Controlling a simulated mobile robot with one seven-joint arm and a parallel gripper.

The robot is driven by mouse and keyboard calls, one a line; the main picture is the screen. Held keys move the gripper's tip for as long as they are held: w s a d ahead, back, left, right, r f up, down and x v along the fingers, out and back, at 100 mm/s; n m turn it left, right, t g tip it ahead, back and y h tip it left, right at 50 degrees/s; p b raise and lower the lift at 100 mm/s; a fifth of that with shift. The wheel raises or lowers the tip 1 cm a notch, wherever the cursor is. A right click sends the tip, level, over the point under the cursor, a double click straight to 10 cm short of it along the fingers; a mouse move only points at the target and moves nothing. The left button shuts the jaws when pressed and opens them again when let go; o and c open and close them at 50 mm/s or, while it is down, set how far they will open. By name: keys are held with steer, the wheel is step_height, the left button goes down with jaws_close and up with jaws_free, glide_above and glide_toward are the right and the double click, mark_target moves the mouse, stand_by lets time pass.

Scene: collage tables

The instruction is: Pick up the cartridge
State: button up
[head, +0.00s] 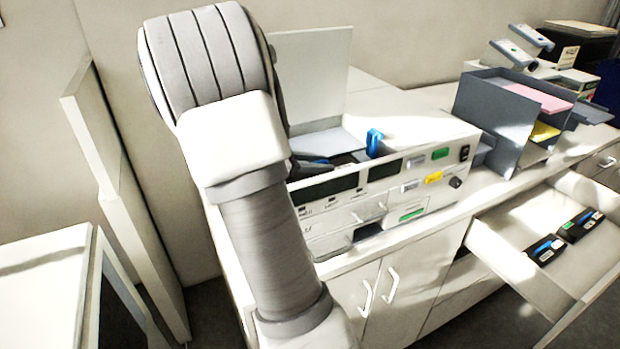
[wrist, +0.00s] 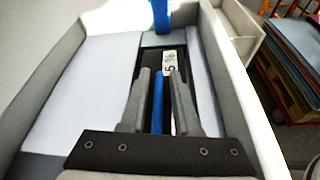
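A black cartridge with a blue stripe and a white label (wrist: 168,62) lies in the slot of an opened machine in the wrist view. My gripper (wrist: 160,74) points down over it, its two grey fingers apart, one on each side of the blue stripe. Dark gaps show between the stripe and the fingers. How deep the fingertips reach is not clear. In the head view my arm hides most of the gripper and cartridge at the machine (head: 345,190). Two similar black and blue cartridges (head: 545,249) (head: 581,225) lie in an open drawer.
A blue lever (head: 374,142) stands up at the slot's far end. The machine's lid (head: 312,75) is raised. A grey paper tray (head: 495,105) stands to the right on the counter. The open drawer (head: 520,275) sticks out at the lower right.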

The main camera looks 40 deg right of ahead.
steer(key=shift+d+f, duration=0.1)
steer(key=shift+d, duration=0.1)
jaws_close()
steer(key=shift+a, duration=0.1)
stand_by(1.2)
